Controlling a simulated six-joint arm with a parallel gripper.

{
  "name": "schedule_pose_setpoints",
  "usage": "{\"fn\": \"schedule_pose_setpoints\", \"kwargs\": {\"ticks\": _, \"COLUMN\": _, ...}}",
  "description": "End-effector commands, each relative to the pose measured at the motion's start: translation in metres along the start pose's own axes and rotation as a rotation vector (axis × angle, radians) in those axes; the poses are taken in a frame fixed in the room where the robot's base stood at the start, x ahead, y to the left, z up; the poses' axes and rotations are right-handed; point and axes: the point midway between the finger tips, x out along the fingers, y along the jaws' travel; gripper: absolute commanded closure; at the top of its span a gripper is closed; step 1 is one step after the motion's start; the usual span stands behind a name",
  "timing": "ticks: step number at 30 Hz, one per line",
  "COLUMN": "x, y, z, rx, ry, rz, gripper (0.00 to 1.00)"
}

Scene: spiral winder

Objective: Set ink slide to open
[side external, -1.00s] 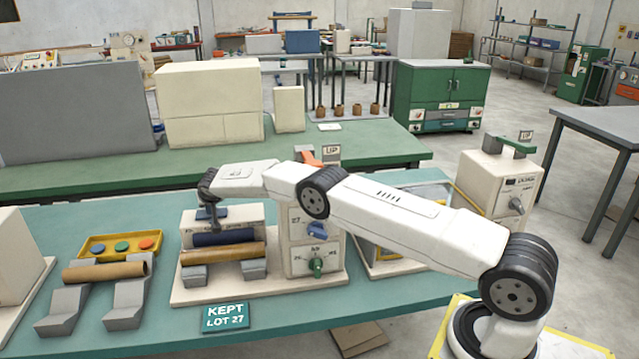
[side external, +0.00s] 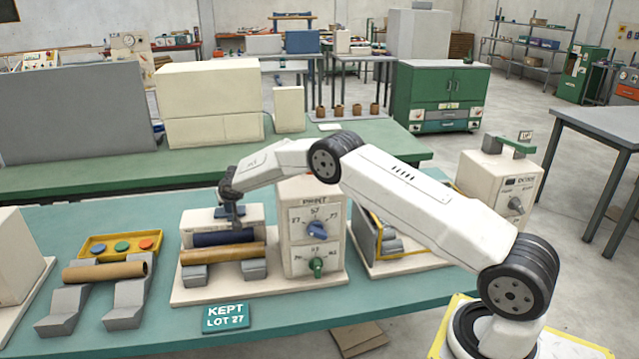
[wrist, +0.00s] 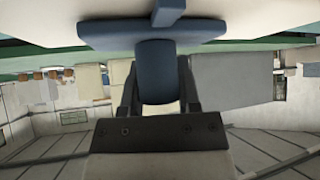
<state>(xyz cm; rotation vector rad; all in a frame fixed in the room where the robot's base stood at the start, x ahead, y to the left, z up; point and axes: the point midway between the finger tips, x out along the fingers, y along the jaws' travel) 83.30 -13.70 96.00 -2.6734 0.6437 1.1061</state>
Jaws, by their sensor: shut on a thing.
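The ink slide shows as a blue handle (wrist: 155,72) with a wide blue plate behind it in the wrist view. My gripper (wrist: 158,88) is shut on that handle, one finger on each side. In the side view my gripper (side external: 236,216) reaches down at the cream print unit (side external: 196,222), above the dark blue roller. A small blue part (side external: 221,212) shows just left of the fingers; the rest of the slide is hidden by my gripper. I cannot read any open or closed mark for it.
The dial panel (side external: 316,235) marked PRINT, with a blue and a green knob, stands right of my gripper. A brown tube (side external: 223,254) lies on grey cradles in front. A yellow tray (side external: 120,246) and a KEPT LOT 27 sign (side external: 225,317) are nearby.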

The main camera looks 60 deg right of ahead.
Motion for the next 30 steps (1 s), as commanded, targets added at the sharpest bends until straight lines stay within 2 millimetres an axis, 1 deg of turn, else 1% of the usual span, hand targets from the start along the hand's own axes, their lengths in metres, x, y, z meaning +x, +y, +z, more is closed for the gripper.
{"fn": "schedule_pose_setpoints", "kwargs": {"ticks": 1, "x": -0.0005, "y": 0.0078, "z": -0.0005, "rx": 0.002, "ry": 0.000, "rz": 0.005, "gripper": 1.00}}
{"fn": "schedule_pose_setpoints", "kwargs": {"ticks": 4, "x": -0.0020, "y": 0.0120, "z": 0.0008, "rx": 0.003, "ry": 0.000, "rz": 0.003, "gripper": 1.00}}
{"fn": "schedule_pose_setpoints", "kwargs": {"ticks": 15, "x": -0.0022, "y": 0.0159, "z": 0.0029, "rx": 0.003, "ry": -0.005, "rz": 0.008, "gripper": 1.00}}
{"fn": "schedule_pose_setpoints", "kwargs": {"ticks": 16, "x": -0.0022, "y": 0.0160, "z": 0.0031, "rx": 0.003, "ry": -0.005, "rz": 0.009, "gripper": 0.49}}
{"fn": "schedule_pose_setpoints", "kwargs": {"ticks": 17, "x": -0.0022, "y": 0.0159, "z": 0.0031, "rx": 0.003, "ry": -0.005, "rz": 0.008, "gripper": 0.39}}
{"fn": "schedule_pose_setpoints", "kwargs": {"ticks": 18, "x": -0.0022, "y": 0.0156, "z": 0.0031, "rx": 0.003, "ry": -0.005, "rz": 0.008, "gripper": 0.26}}
{"fn": "schedule_pose_setpoints", "kwargs": {"ticks": 19, "x": -0.0022, "y": 0.0152, "z": 0.0030, "rx": 0.003, "ry": -0.004, "rz": 0.007, "gripper": 0.23}}
{"fn": "schedule_pose_setpoints", "kwargs": {"ticks": 30, "x": -0.0034, "y": 0.0117, "z": 0.0027, "rx": 0.001, "ry": -0.002, "rz": 0.001, "gripper": 0.23}}
